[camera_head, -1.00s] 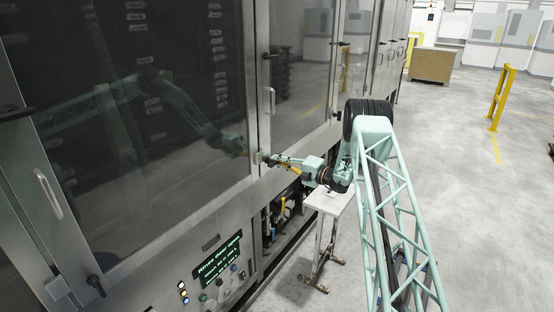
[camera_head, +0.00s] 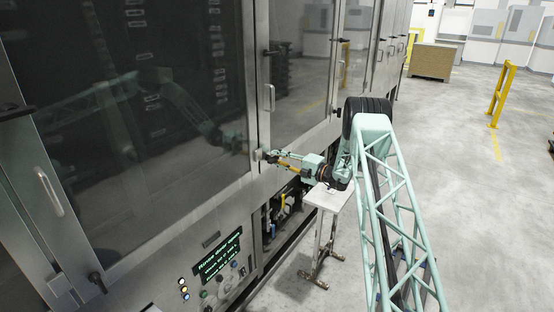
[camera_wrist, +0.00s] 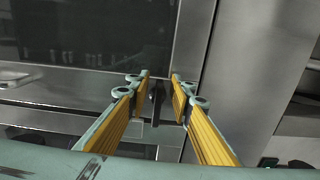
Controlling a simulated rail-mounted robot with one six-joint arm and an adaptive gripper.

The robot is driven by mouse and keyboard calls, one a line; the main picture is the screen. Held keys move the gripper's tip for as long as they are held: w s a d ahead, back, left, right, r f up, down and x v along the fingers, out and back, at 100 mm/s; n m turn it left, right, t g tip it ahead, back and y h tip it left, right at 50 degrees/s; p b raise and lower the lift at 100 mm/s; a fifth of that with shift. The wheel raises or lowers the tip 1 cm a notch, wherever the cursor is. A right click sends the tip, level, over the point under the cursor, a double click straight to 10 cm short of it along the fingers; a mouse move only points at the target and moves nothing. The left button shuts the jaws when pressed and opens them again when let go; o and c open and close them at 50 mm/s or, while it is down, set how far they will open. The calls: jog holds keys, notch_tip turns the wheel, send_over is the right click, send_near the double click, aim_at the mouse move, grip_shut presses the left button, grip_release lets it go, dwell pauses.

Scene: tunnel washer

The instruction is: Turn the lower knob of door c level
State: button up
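The lower knob (camera_wrist: 157,103) is a dark, narrow lever on the steel door frame. In the wrist view it stands upright in the picture, between my two fingers. My gripper (camera_wrist: 160,88) is open, with a yellow pad on each side of the knob and a gap to each pad. In the head view my gripper (camera_head: 266,156) is at the lower corner of the middle glass door (camera_head: 300,65), where it hides most of the knob. No door letter is legible.
A door handle (camera_head: 270,97) and an upper knob (camera_head: 270,53) sit above my gripper. A small white table (camera_head: 327,199) stands under the arm. A lit control panel (camera_head: 218,258) is at lower left. Open floor lies to the right, with a yellow post (camera_head: 502,95).

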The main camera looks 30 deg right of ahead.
dwell(0.3)
jog(key=v, duration=1.2)
dwell(0.5)
